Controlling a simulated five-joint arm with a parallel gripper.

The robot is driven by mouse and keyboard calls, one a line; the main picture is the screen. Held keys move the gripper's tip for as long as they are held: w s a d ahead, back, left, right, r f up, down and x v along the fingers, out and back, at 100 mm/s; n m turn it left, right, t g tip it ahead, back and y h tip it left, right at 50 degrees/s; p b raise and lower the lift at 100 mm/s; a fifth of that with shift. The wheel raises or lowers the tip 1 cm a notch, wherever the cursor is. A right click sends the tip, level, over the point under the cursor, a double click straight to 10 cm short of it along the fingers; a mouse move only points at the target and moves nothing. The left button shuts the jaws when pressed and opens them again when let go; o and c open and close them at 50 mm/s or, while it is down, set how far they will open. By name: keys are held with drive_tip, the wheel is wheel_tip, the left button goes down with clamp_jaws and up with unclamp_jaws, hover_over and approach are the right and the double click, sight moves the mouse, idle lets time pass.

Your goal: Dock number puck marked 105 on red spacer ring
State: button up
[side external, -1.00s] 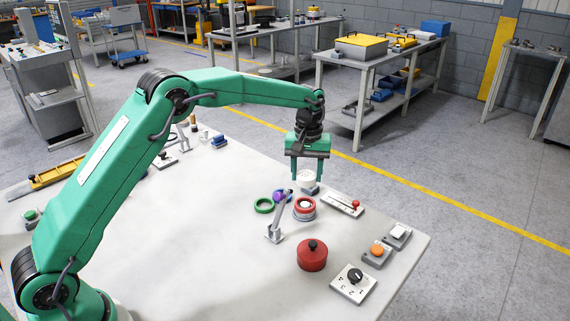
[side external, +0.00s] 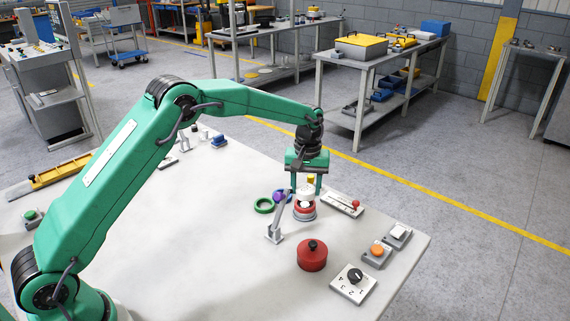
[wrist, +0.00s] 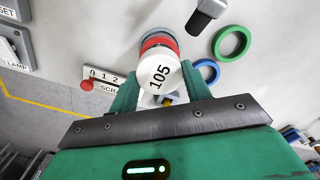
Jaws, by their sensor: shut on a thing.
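The white puck marked 105 (wrist: 159,75) is between the green fingers of my gripper (wrist: 158,90), its number facing the wrist camera. In the side view the puck (side external: 306,191) is at the fingertips of my gripper (side external: 306,186), over the red spacer ring (side external: 304,211). The ring also shows in the wrist view (wrist: 158,41), partly covered by the puck. I cannot tell whether the puck touches the ring. The ring sits on a grey base.
A tilted grey post (side external: 278,222) stands close left of the ring, with a green ring (side external: 264,206) and a blue ring (wrist: 206,70) nearby. A red-knobbed slider plate (side external: 342,205) lies to the right. A red lidded pot (side external: 312,257) stands in front.

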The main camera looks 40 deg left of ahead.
sight(306, 188)
drive_tip(key=shift+f, duration=0.75)
drive_tip(key=shift+f, duration=0.6)
idle(1.2)
drive_tip(key=o, duration=0.7)
drive_tip(key=shift+c, duration=0.2)
drive_tip(key=shift+r, duration=0.2)
drive_tip(key=shift+r, duration=5.3)
